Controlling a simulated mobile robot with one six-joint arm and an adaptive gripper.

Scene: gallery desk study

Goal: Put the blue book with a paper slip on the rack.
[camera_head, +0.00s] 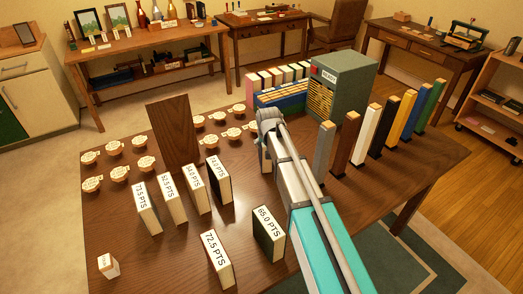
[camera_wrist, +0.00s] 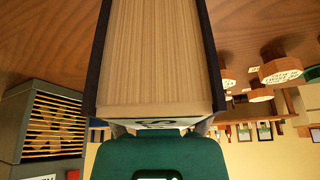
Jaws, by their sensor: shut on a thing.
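My gripper (camera_wrist: 162,132) is shut on a thick book (camera_wrist: 160,55) with dark covers and cream pages. The book fills the top middle of the wrist view, and a pale label with part of a letter shows at its near end. No paper slip shows on it, and its cover looks near black, so I cannot tell if it is blue. In the head view my gripper (camera_head: 266,125) is over the middle of the table, and my arm hides most of the held book.
A grey-green cabinet (camera_head: 351,75) with yellow slots stands behind my gripper. Several tall books (camera_head: 381,125) stand in a row at right. Books with points labels (camera_head: 217,258) stand at the front. Round labelled pots (camera_head: 117,173) and an upright brown board (camera_head: 172,135) are at left.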

